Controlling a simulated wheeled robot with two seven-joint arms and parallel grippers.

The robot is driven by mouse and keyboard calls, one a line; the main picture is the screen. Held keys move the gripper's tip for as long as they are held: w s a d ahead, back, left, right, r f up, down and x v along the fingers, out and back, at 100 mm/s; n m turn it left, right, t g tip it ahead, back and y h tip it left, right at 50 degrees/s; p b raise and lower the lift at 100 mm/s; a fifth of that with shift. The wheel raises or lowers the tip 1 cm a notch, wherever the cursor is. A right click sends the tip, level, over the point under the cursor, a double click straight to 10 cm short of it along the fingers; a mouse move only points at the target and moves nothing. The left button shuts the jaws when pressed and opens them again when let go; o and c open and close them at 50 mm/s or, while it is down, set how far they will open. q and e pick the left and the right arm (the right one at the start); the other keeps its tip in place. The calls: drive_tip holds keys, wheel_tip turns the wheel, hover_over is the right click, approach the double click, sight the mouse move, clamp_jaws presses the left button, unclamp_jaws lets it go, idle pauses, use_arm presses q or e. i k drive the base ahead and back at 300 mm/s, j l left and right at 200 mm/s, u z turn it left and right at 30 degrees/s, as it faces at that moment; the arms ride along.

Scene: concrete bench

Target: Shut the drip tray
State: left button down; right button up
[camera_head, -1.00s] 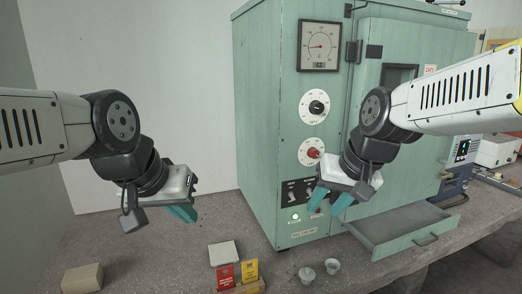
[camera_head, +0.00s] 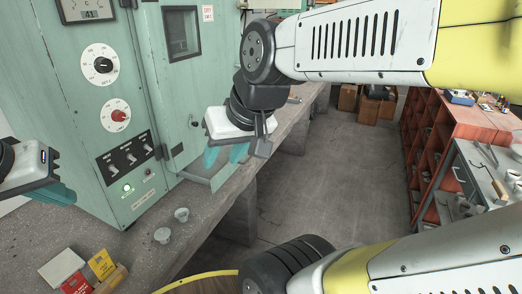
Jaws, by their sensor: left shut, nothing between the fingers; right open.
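The drip tray (camera_head: 226,173) is a pale green drawer low on the front of the green oven (camera_head: 60,120), pulled out over the bench edge. My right gripper (camera_head: 223,156) is open, with its teal fingers pointing down over the tray. It hides part of the tray, and I cannot tell whether it touches it. The tray's handle is not clearly visible. My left gripper (camera_head: 58,193) is shut and empty at the left edge, in front of the oven's left part, away from the tray.
Two small cups (camera_head: 172,224) stand on the concrete bench (camera_head: 145,255) in front of the oven. Red and yellow cards (camera_head: 90,270) stand at the bench's lower left. The floor (camera_head: 310,190) right of the bench is clear; red shelves (camera_head: 440,130) stand beyond.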

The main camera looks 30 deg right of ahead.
sight(214, 177)
drive_tip(key=z, duration=0.8)
drive_tip(key=i+l+u, duration=0.15)
drive_tip(key=i+l, duration=0.2)
drive_tip(key=i+l+u, duration=0.2)
drive_tip(key=i+l, duration=0.15)
drive_tip(key=l, duration=0.25)
